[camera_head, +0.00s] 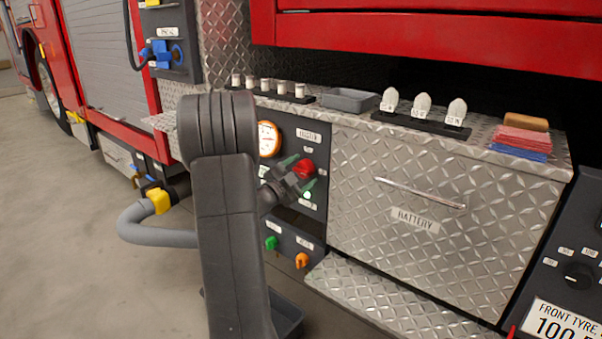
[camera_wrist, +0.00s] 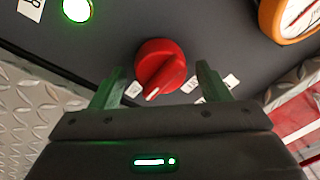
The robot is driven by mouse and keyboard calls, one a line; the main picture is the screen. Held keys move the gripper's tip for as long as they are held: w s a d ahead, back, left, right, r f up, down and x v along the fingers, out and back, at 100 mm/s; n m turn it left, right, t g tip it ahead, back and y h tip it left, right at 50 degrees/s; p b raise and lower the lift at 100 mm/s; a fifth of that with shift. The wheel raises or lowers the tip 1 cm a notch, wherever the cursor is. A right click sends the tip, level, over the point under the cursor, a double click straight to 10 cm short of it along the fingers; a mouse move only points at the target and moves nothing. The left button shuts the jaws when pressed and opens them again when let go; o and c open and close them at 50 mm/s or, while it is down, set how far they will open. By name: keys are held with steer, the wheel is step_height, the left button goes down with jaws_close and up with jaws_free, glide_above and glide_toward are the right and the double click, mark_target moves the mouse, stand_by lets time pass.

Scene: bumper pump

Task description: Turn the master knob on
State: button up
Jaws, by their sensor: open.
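The red master knob (camera_head: 304,169) is on the dark control panel in the head view, below a round gauge. In the wrist view the red knob (camera_wrist: 160,64) lies between and just beyond the two green fingertips; its white pointer mark points down and slightly left, near a small white label. My gripper (camera_head: 297,173) is open in front of the knob, and in the wrist view its fingers (camera_wrist: 160,84) stand on either side with gaps. I see no clear contact. The label texts are too small to read.
A lit green indicator (camera_wrist: 76,9) and the gauge (camera_head: 268,139) are near the knob. A green knob (camera_head: 271,243) and an orange knob (camera_head: 302,260) sit lower. The battery drawer (camera_head: 440,190) is to the right. A tray and white pieces stand on the ledge above.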

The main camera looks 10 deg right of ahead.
steer(key=p+v, duration=0.3)
steer(key=v, duration=1)
steer(key=shift+s+a, duration=0.25)
steer(key=shift+a, duration=0.1)
steer(key=shift+d, duration=0.1)
steer(key=b+x, duration=0.3)
steer(key=x, duration=1)
steer(key=shift+f, duration=0.1)
steer(key=shift+w+d, duration=0.3)
steer(key=shift+s+a, duration=0.1)
steer(key=shift+a, duration=0.05)
